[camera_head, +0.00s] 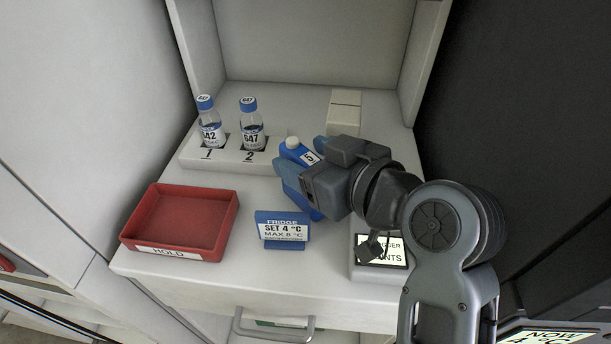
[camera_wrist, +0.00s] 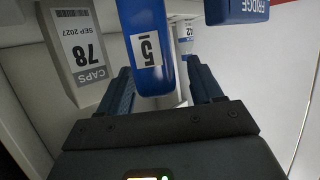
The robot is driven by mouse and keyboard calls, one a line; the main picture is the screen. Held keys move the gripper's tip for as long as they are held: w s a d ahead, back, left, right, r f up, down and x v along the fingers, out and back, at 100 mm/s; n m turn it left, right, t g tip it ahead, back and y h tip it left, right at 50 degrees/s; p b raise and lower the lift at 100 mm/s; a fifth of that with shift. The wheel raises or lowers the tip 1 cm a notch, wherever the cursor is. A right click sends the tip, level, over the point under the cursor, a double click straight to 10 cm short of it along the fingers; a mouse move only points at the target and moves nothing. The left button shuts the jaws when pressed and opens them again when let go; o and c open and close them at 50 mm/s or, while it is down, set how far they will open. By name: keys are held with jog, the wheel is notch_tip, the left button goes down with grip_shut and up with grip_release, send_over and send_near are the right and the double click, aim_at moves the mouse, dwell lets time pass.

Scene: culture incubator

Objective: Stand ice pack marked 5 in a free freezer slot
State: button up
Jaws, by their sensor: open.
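The blue ice pack marked 5 (camera_head: 311,157) stands on the white worktop, with a pale cap at its top. In the wrist view the ice pack (camera_wrist: 147,45) shows its white label with the 5 and sits between the two blue fingers. My gripper (camera_head: 303,160) is open around it, with a visible gap on the right finger's side in the wrist view (camera_wrist: 162,85). No freezer slot is visible.
A white two-place rack (camera_head: 225,160) holds vials 642 (camera_head: 211,132) and 647 (camera_head: 252,135). A red HOLD tray (camera_head: 160,240) and a blue FRIDGE sign (camera_head: 282,228) are in front. A CAPS box (camera_wrist: 78,55) stands beside the pack. A dark wall is at right.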

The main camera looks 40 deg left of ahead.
jog(key=shift+w+a+f, duration=0.15)
jog(key=shift+a+f, duration=0.05)
jog(key=shift+a, duration=0.3)
grip_shut()
dwell(0.3)
notch_tip(320, 180, up, 10)
jog(key=shift+r, duration=0.1)
dwell(0.3)
